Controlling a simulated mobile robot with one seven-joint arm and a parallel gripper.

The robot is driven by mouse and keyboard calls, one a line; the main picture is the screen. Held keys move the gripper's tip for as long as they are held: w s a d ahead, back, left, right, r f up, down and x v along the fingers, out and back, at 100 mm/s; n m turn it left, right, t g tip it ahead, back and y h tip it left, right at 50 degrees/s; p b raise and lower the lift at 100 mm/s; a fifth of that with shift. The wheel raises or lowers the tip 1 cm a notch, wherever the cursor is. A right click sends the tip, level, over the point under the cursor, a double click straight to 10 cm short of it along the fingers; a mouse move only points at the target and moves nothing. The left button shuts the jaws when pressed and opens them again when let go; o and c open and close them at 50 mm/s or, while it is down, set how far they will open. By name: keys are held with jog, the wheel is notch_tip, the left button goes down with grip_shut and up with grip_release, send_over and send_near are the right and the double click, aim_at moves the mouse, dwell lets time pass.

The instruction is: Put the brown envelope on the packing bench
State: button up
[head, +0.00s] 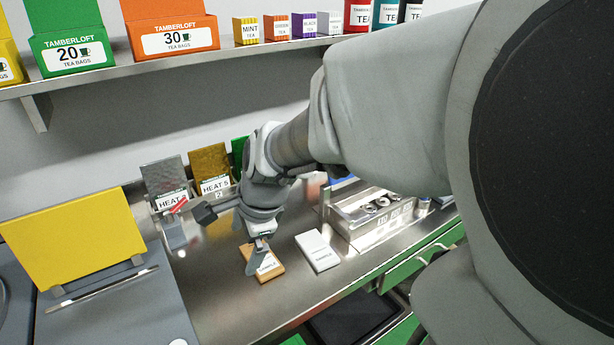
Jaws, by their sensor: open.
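The brown envelope (269,274), with a white label reading SAMPLE, lies flat on the steel bench top (240,305) near the middle of the head view. My gripper (257,255) points down over it, its open fingers at the envelope's far part and covering some of it. I cannot tell whether the fingers touch it. Nothing is seen held. A white envelope (317,250) with similar print lies just to the right, apart from the brown one.
A steel holder with round openings (375,208) stands right of the white envelope. Cards marked HEAT (211,170) stand behind my gripper. A machine with a yellow panel (75,245) is at left. A shelf (130,72) with tea boxes runs above. Green drawers (410,265) are at front right.

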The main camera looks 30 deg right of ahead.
jog(key=s+a+r+n, duration=0.1)
jog(key=s+r+n, duration=0.2)
jog(key=s+n, duration=0.3)
jog(key=s+a+r+n+t+h, duration=0.1)
jog(key=s+r+n, duration=0.3)
jog(key=n, duration=0.9)
jog(key=shift+s+a+r+n, duration=0.3)
jog(key=shift+s+a, duration=0.05)
jog(key=shift+s, duration=0.65)
